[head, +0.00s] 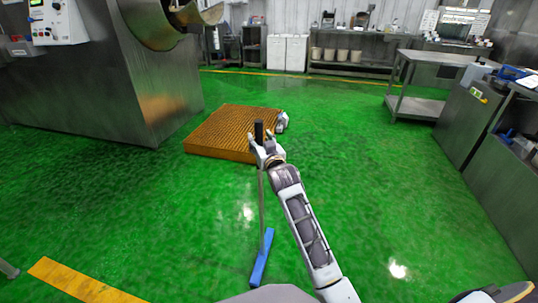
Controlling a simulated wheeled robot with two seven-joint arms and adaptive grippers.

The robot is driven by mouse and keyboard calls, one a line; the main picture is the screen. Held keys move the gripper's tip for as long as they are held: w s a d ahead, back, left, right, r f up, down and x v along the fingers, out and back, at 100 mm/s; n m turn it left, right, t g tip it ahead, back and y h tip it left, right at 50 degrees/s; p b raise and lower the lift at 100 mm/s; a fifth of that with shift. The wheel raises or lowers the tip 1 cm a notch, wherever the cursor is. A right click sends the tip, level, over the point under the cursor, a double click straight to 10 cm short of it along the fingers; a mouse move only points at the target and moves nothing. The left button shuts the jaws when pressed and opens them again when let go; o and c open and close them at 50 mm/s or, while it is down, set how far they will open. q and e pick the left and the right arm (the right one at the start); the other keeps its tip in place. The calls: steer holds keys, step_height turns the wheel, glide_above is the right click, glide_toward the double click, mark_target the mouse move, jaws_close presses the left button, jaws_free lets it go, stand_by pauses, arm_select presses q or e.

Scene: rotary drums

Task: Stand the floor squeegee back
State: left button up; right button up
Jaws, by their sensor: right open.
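The floor squeegee stands nearly upright in front of me, with its blue head (262,258) down on the green floor. Its thin grey pole (262,205) rises to a black grip (259,132). My right gripper (263,146) is at the top of the pole, just below the black grip, with its fingers spread open around or beside it. I cannot tell whether the fingers touch the pole. Part of the pole's top is hidden behind the gripper. My left gripper does not show.
A big steel machine (110,85) stands left, a steel table (440,58) and cabinets (474,118) right. Floor between is clear.

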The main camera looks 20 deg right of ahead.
steer(key=shift+s, duration=1.15)
steer(key=shift+s+p, duration=0.3)
steer(key=shift+s, duration=0.05)
arm_select(q)
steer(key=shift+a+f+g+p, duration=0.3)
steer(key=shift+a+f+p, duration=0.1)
steer(key=shift+p, duration=0.35)
arm_select(e)
steer(key=s, duration=0.7)
steer(key=shift+s, duration=0.4)
